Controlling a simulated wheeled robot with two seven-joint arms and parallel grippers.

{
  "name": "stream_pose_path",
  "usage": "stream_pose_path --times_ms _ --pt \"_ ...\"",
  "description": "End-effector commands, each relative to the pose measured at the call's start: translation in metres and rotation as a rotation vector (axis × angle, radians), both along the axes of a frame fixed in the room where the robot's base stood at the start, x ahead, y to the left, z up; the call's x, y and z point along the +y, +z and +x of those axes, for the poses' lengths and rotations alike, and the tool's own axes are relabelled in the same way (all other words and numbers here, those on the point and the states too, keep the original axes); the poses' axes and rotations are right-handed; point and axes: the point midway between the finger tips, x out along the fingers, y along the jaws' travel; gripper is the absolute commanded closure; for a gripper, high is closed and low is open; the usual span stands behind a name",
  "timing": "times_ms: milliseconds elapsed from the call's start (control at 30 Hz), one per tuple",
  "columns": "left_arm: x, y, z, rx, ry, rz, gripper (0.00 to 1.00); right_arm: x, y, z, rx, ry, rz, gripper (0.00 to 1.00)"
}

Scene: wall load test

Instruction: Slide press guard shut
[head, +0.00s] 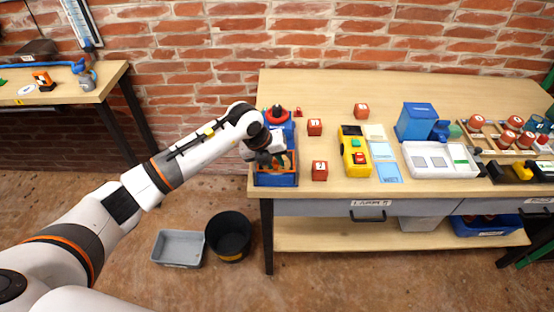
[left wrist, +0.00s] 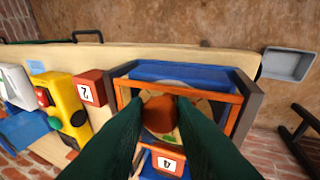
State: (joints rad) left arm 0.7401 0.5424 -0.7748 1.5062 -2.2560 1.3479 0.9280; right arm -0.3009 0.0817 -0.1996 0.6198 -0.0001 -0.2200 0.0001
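The blue press (head: 277,178) stands at the left end of the workbench, with an orange-framed guard (head: 291,160) on its front side. In the left wrist view the guard's orange frame (left wrist: 232,112) lies between dark grey side posts, with blue press parts around it. My left gripper (head: 268,160) is at the guard. In the left wrist view its dark green fingers (left wrist: 160,104) stand apart, on either side of a rounded orange-brown piece (left wrist: 160,114). I cannot tell whether they grip it. The gripper hides part of the guard. My right gripper is not in view.
Red numbered cubes (head: 319,170) stand right of the press, close to it. A yellow button box (head: 355,152), a blue bin (head: 416,122) and a white tray (head: 440,160) are farther right. A black bucket (head: 228,236) and grey tub (head: 179,248) are on the floor.

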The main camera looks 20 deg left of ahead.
Motion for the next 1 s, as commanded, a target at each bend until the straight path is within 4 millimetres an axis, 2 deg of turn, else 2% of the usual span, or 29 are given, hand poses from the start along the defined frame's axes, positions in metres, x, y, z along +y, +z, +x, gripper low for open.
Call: stream_pose_path --times_ms 400,1000 --pt "0.000 0.000 0.002 -0.002 0.000 -0.001 0.97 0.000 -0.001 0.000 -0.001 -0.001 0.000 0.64" --pt "0.005 0.000 0.022 -0.003 0.001 -0.001 0.97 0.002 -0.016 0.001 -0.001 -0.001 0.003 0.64"
